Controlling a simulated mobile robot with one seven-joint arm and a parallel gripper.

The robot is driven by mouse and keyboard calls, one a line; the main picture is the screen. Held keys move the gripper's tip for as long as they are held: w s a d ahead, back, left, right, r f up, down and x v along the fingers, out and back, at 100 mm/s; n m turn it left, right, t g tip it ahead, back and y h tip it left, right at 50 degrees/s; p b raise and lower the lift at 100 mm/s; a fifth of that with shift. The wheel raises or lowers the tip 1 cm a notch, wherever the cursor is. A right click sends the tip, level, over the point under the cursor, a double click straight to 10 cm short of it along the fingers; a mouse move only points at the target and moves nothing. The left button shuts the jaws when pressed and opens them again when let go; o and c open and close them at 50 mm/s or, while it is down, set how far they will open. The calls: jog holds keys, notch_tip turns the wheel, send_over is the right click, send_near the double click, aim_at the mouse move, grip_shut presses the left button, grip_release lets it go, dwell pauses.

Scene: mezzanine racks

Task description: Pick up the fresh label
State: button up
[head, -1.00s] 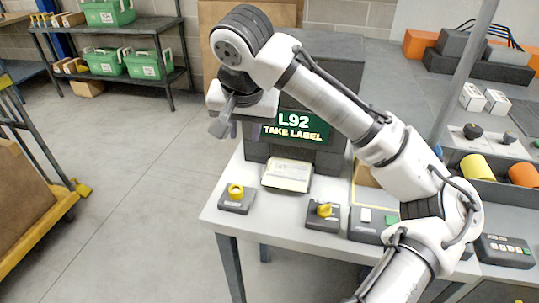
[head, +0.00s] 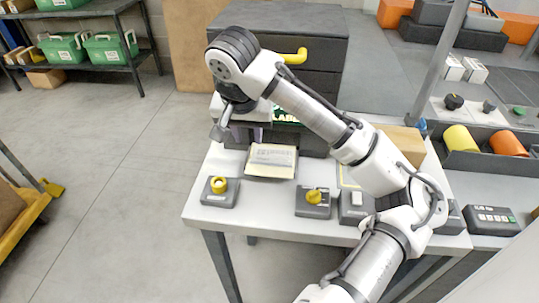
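The fresh label (head: 271,156) is a cream sheet with printed lines. It lies at the front foot of a dark label printer (head: 315,137) on the grey table. The printer's green sign (head: 290,115) is mostly hidden by my arm; only part of its lettering shows. My gripper (head: 219,133) points down, above and left of the label in the picture, apart from it. Its fingers are small and seen from the side, so their gap is not clear. No object shows in it.
A yellow-knobbed box (head: 220,190) and a yellow-switch box (head: 313,202) stand at the table's (head: 262,220) front. A cardboard box (head: 402,142) sits behind my arm. A bin (head: 470,160) holds yellow and orange rolls. Open floor lies left.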

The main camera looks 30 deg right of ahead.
aim_at(252, 153)
jog(key=shift+x, duration=2.5)
jog(key=shift+d, duration=0.15)
grip_shut()
